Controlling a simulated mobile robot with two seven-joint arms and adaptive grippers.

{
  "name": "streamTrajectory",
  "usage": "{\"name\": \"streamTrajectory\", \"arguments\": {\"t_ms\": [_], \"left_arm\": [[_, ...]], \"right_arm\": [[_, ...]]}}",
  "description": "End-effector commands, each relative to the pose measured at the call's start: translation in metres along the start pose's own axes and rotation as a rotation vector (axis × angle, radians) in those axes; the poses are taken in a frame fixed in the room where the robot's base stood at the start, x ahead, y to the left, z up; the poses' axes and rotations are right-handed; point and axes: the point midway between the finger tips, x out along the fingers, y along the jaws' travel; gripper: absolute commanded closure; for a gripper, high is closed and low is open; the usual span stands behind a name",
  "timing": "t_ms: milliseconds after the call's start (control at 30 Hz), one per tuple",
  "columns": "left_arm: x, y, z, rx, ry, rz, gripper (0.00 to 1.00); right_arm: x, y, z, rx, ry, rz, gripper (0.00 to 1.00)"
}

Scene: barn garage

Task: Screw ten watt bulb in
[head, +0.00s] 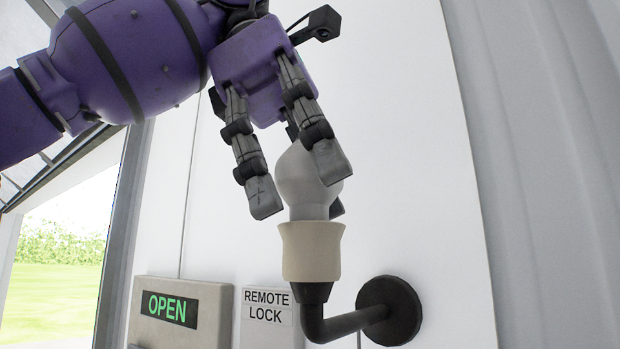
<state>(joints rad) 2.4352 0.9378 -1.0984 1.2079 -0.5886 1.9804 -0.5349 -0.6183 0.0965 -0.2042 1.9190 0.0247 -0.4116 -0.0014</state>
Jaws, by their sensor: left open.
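A white bulb (303,185) stands upright in the cream socket (312,250) of a black wall lamp arm (345,323). The bulb's base is hidden inside the socket, so I cannot tell how far in it sits. My left gripper (299,187) comes down from above, its fingers spread around the bulb. One finger is to the left of the bulb with a gap, and another overlaps its upper right side in the picture. A further fingertip shows behind the bulb at the right. The gripper is open. My right gripper is not in view.
A box with a green "OPEN" sign (170,308) and a "REMOTE LOCK" panel (267,312) are on the white wall at lower left. The lamp's round black mount (392,311) is at lower right. A bright opening with grass (60,255) is at far left.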

Motion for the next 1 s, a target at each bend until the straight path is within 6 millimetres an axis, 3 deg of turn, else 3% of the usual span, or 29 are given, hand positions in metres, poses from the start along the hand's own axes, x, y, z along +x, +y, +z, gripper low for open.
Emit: {"name": "streamTrajectory", "arguments": {"t_ms": [800,1000], "left_arm": [[-0.0001,-0.0005,0.001,-1.175,0.001,0.495,0.39],[-0.0001,0.0,0.0001,-1.342,0.0,0.56,0.39]], "right_arm": [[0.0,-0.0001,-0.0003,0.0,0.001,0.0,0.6],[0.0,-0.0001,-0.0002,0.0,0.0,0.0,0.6]]}}
